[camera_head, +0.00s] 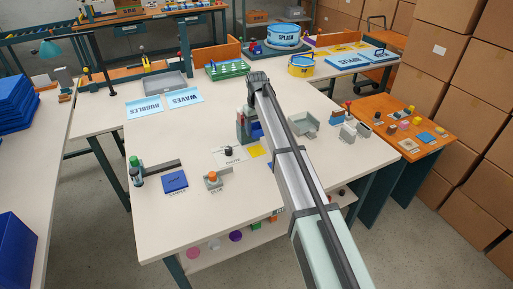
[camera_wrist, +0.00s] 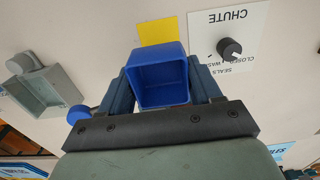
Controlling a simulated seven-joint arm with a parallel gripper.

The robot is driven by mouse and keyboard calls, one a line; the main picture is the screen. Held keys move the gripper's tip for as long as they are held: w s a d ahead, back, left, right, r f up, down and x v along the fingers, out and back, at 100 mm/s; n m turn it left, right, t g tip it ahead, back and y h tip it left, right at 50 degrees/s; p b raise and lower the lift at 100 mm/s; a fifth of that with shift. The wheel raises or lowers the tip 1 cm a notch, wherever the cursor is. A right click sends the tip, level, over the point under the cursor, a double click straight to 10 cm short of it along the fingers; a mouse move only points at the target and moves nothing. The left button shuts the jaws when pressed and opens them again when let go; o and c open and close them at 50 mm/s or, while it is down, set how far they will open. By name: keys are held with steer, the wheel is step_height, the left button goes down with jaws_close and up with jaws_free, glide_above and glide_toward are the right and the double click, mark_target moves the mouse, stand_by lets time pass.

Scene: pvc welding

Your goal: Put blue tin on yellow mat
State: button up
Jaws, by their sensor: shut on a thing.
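The blue tin (camera_wrist: 158,82) is a square open-topped box. My gripper (camera_wrist: 160,92) is shut on it, with one dark finger at each side in the wrist view. The tin also shows as a small blue patch (camera_head: 257,131) beside my gripper (camera_head: 249,130) in the head view, partly hidden by my arm. The yellow mat (camera_wrist: 157,30) lies flat just beyond the tin in the wrist view, and the tin covers its near edge. The mat (camera_head: 257,151) is partly hidden by my arm in the head view. The tin's height above the table is unclear.
A white CHUTE plate with a black knob (camera_wrist: 229,48) lies close beside the mat. A grey open tray (camera_wrist: 52,88) stands on the other side. In the head view, a blue square (camera_head: 175,181) and an orange-topped button (camera_head: 212,177) sit left on the white table.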

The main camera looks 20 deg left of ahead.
mark_target(256, 150)
steer(key=shift+f, duration=4.4)
steer(key=o, duration=1.1)
steer(key=shift+f, duration=0.1)
steer(key=shift+c, duration=0.2)
step_height(256, 150, up, 12)
steer(key=shift+r, duration=0.15)
